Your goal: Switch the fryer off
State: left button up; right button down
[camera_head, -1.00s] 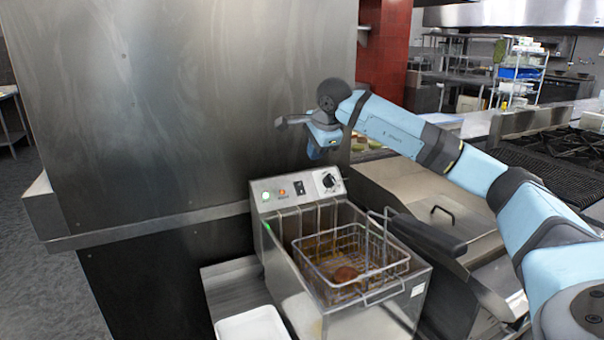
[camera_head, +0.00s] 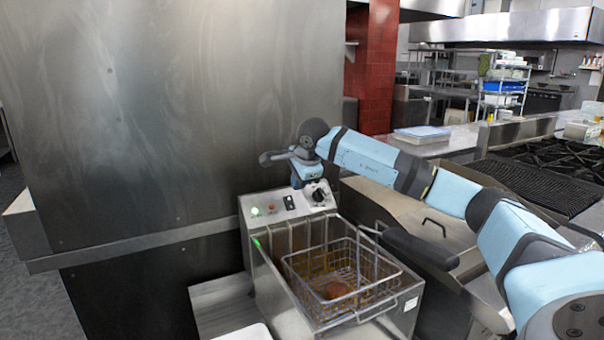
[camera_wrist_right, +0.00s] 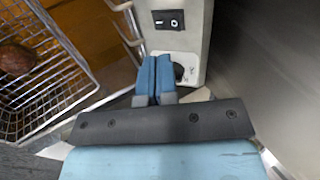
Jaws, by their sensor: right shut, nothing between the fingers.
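The fryer (camera_head: 262,285) is a steel box with a sloped control panel at its back. The panel carries a lit green lamp (camera_head: 254,211), a reddish lamp (camera_head: 271,207), a black rocker switch (camera_head: 289,202) and a round knob (camera_head: 318,195). In the right wrist view the rocker switch (camera_wrist_right: 169,20) shows I and O marks, and the knob (camera_wrist_right: 180,70) is partly hidden behind my fingers. My right gripper (camera_head: 296,182) is shut and empty at the panel's top edge. Its blue fingertips (camera_wrist_right: 154,62) are beside the knob; contact is unclear. My left gripper is out of view.
A wire basket (camera_head: 340,275) with a brown piece of food sits in the fryer. A steel wall (camera_head: 170,110) stands close behind and left of the panel. A steel-lidded unit (camera_head: 440,225) and a stove grate (camera_head: 540,160) are to the right.

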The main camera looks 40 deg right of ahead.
aim_at(289, 198)
jog(key=x, duration=0.4)
jog(key=w+x, duration=0.1)
jog(key=x, duration=0.1)
jog(key=shift+w+d+r, duration=0.15)
jog(key=shift+r, duration=0.05)
jog(key=shift+w+d+f, duration=0.1)
jog(key=shift+w, duration=0.05)
jog(key=shift+w+p, duration=0.25)
jog(key=shift+p, duration=0.15)
jog(key=shift+w+d+f, duration=0.15)
jog(key=shift+w+f, duration=0.05)
jog(key=shift+f, duration=0.05)
jog(key=shift+s+r, duration=0.1)
jog(key=shift+s, duration=0.05)
jog(key=shift+s+a+f, duration=0.25)
jog(key=shift+s, duration=0.4)
